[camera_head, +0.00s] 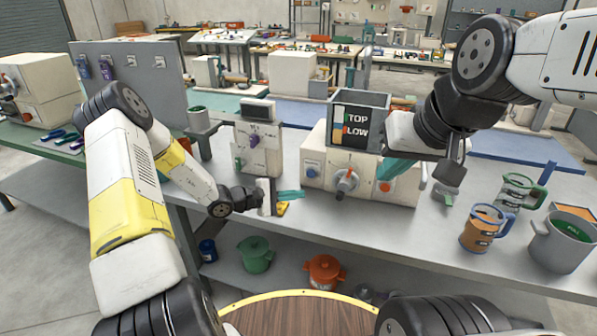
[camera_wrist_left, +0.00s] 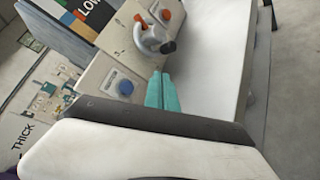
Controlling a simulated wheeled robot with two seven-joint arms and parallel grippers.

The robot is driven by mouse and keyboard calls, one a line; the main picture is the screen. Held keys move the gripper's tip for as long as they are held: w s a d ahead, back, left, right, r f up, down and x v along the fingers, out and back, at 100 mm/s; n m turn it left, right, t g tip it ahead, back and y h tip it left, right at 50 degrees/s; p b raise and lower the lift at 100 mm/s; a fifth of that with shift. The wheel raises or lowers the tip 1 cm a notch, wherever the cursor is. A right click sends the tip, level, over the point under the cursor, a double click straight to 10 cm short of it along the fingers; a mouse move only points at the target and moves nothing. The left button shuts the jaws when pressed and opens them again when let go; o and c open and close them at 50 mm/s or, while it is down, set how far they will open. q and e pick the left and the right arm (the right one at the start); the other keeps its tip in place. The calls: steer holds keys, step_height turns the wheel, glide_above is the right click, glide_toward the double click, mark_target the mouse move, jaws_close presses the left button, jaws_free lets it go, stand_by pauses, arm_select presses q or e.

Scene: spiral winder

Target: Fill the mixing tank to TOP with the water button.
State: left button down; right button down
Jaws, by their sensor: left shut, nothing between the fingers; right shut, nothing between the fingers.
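The mixing tank (camera_head: 374,98) is a grey open-topped box with a dark front panel marked TOP and LOW and a coloured strip. It stands on a white housing. The liquid level inside cannot be told. The housing's front carries a round blue button (camera_head: 312,172), a metal tap (camera_head: 346,184) and an orange knob (camera_head: 385,186). The blue button also shows in the left wrist view (camera_wrist_left: 123,84). My left gripper (camera_head: 291,195), with teal fingers, is shut and empty, below and left of the blue button, apart from it. My right gripper (camera_head: 394,169) is shut in front of the housing's right side, above the orange knob.
A white unit with a purple knob (camera_head: 258,140) stands left of the housing. An orange-filled jug (camera_head: 482,230), a green-handled jug (camera_head: 516,192) and a grey pot (camera_head: 562,242) stand at the right. Green (camera_head: 256,256) and orange (camera_head: 325,270) pots sit on the lower shelf.

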mark_target(311, 173)
arm_select(q)
steer(key=shift+w+a+f, duration=0.1)
steer(key=shift+a+f, duration=0.1)
steer(key=shift+f, duration=0.05)
steer(key=shift+w+d, duration=0.45)
steer(key=shift+w, duration=0.95)
steer(key=shift+w+d, duration=0.45)
steer(key=shift+w, duration=0.95)
steer(key=shift+w+d, duration=0.45)
steer(key=shift+w, duration=0.95)
steer(key=shift+w, duration=0.1)
steer(key=shift+w+d, duration=0.15)
steer(key=shift+w, duration=0.15)
steer(key=shift+w+d, duration=0.1)
steer(key=shift+w, duration=0.3)
stand_by(2.8)
